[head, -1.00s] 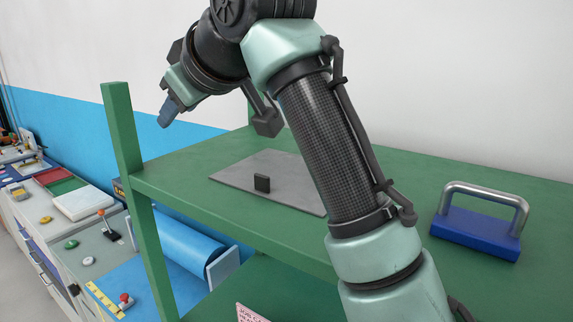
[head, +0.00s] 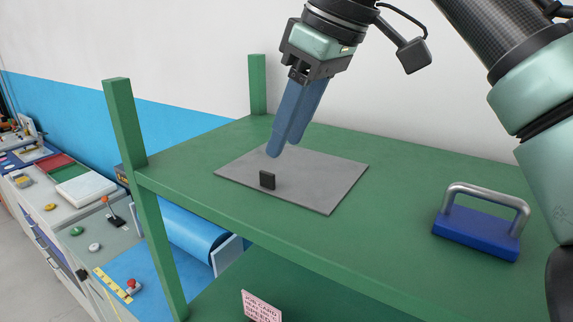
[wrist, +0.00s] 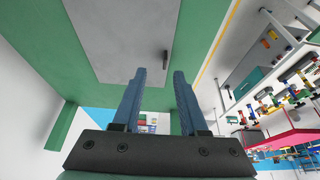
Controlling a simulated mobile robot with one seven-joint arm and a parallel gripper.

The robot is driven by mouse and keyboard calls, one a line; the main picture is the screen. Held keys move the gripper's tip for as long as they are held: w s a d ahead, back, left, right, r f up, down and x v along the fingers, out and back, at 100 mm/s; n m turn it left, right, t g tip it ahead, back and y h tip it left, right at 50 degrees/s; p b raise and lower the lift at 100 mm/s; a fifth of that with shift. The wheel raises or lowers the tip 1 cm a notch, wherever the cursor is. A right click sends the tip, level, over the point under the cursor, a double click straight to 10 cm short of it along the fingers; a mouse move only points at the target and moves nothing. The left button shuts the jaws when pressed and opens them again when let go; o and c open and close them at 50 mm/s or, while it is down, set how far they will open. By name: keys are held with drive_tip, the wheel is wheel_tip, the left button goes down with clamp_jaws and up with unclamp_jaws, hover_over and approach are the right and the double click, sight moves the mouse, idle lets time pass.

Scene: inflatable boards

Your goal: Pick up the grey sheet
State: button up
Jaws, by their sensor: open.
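The grey sheet (head: 325,178) lies flat on the green shelf top in the head view. A small black block (head: 267,180) stands up from it near its left front edge. The sheet also shows in the wrist view (wrist: 120,35), with the dark block (wrist: 165,56) close to its edge. My gripper (head: 283,150) hangs above the sheet with its blue fingers pointing down. In the wrist view my gripper (wrist: 160,75) has its fingers apart with nothing between them. The fingertips look above the block and not touching it, though the exact height is hard to tell.
A blue block with a metal handle (head: 480,222) sits at the right of the green shelf (head: 400,215). A green post (head: 125,130) rises at the shelf's left front corner. Below left is a bench with a blue roll (head: 190,228).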

sight(269, 173)
drive_tip(key=shift+s+a+p+x, duration=0.2)
drive_tip(key=shift+p+x, duration=0.35)
drive_tip(key=shift+x, duration=0.95)
drive_tip(key=shift+s+a+p+x, duration=0.15)
drive_tip(key=shift+p+x, duration=0.4)
drive_tip(key=shift+x, duration=1)
clamp_jaws()
drive_tip(key=shift+w, duration=0.1)
